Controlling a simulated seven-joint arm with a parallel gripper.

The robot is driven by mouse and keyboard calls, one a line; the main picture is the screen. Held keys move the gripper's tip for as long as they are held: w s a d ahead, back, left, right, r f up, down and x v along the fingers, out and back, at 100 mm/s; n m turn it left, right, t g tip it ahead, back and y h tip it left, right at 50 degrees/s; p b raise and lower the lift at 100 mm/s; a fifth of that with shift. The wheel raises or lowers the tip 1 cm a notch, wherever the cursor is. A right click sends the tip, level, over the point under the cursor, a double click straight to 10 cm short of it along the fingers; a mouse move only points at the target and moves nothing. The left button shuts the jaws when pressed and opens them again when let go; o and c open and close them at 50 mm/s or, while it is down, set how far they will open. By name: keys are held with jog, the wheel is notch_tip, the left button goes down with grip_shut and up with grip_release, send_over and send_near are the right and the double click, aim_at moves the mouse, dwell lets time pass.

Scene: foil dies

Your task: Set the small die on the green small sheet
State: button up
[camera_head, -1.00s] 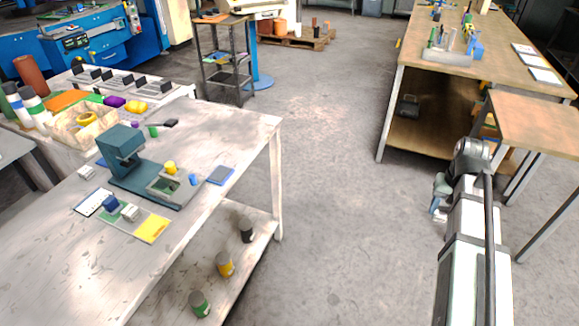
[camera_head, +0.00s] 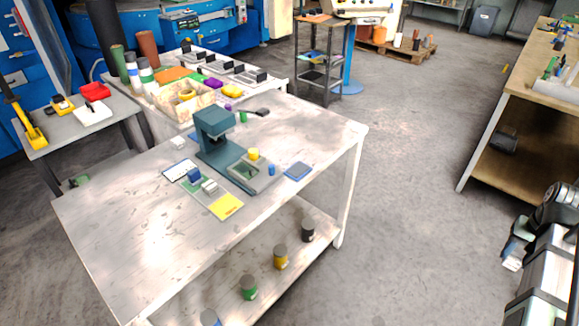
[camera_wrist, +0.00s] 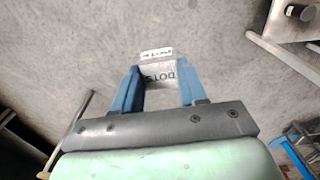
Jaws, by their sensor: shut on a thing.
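My gripper (camera_wrist: 161,85) has its two blue fingers shut on a grey die (camera_wrist: 160,75) marked "DOTS", with a white label at its far end. They hang over bare floor in the wrist view. In the head view my gripper (camera_head: 516,245) is at the right edge, far from the white table. On that table a flat strip shows a small green sheet (camera_head: 190,187) at its left end and a yellow sheet (camera_head: 226,207) at its right end. A blue block (camera_head: 194,175) and a grey block (camera_head: 210,186) stand at the green end, partly covering it.
A teal press (camera_head: 214,130) stands behind the strip, with a grey tray (camera_head: 262,184) beside it. A blue pad (camera_head: 298,171) lies near the table's right edge. The white table's (camera_head: 110,230) front left is clear. Open floor lies between the table and my arm.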

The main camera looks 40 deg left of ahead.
jog(key=s+a+r+n, duration=0.1)
jog(key=s+a+n, duration=0.15)
jog(key=a, duration=0.95)
jog(key=s+a+r+n, duration=0.1)
jog(key=s+a+n, duration=0.15)
jog(key=a, duration=0.95)
jog(key=s+a+r+n, duration=0.2)
jog(key=s+a, duration=0.1)
jog(key=a, duration=1)
jog(key=s+a+r+n, duration=0.2)
jog(key=s+a, duration=0.4)
jog(key=a, duration=0.5)
jog(key=s+a+r+n, duration=0.25)
jog(key=s+a, duration=0.25)
jog(key=a, duration=0.6)
jog(key=s+a+r+n, duration=0.1)
jog(key=s+a+r, duration=0.2)
jog(key=s+a, duration=0.55)
jog(key=w+a+r+n, duration=0.3)
jog(key=w+a, duration=0.2)
jog(key=a, duration=0.5)
jog(key=shift+s+d+f+n, duration=0.15)
jog(key=shift+f+n, duration=0.4)
jog(key=shift+f, duration=2)
jog(key=shift+s+d+f+n, duration=0.15)
jog(key=shift+f+n, duration=0.35)
jog(key=shift+f, duration=2)
jog(key=shift+a, duration=0.1)
